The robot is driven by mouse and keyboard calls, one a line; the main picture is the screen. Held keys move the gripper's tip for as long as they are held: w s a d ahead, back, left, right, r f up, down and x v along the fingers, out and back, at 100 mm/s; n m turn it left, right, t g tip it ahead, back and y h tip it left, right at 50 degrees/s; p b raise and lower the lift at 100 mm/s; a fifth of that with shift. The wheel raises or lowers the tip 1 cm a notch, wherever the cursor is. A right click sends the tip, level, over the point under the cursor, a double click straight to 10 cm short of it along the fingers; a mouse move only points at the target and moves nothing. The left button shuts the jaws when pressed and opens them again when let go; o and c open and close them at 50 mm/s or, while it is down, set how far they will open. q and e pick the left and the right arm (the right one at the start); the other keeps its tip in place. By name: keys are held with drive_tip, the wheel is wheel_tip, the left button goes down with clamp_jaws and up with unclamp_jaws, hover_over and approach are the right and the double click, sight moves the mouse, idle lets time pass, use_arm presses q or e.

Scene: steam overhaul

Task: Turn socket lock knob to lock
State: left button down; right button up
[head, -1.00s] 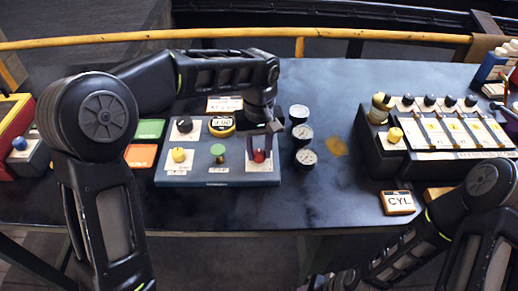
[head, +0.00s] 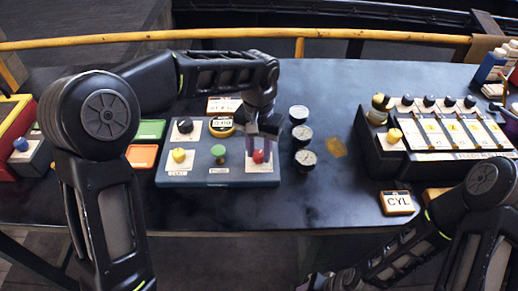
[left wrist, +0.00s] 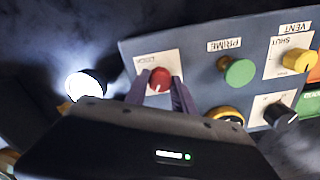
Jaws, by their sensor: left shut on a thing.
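The red knob (head: 258,156) sits on a white label card at the right end of the blue-grey control panel (head: 217,177). The card's print is upside down and too small to read surely in the left wrist view, where the red knob (left wrist: 159,79) shows between two dark fingers. My left gripper (head: 262,142) comes down over the knob from behind. In the left wrist view its fingers (left wrist: 160,88) stand on both sides of the knob, shut on it. My right arm shows at the lower right, but its gripper's jaws are not clear.
The panel also holds a green PRIME knob (left wrist: 239,72), a yellow VENT knob (left wrist: 299,60), a black knob (head: 185,125) and a round yellow-rimmed display (head: 221,126). Several small gauges (head: 303,133) stand just right of the panel. A CYL block (head: 397,203) lies near the front edge.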

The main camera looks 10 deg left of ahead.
sight(259, 153)
use_arm(q)
drive_tip(key=m, duration=0.5)
drive_tip(key=shift+r+m+p, duration=0.1)
drive_tip(key=shift+m+p, duration=0.2)
drive_tip(key=shift+p, duration=0.05)
drive_tip(key=m+p, duration=0.1)
drive_tip(key=m, duration=0.4)
drive_tip(key=shift+m, duration=0.4)
drive_tip(key=c, duration=1.1)
unclamp_jaws()
drive_tip(key=shift+o, duration=0.2)
wheel_tip(259, 153, up, 8)
drive_tip(key=shift+f+b, duration=0.15)
drive_tip(key=shift+b, duration=0.25)
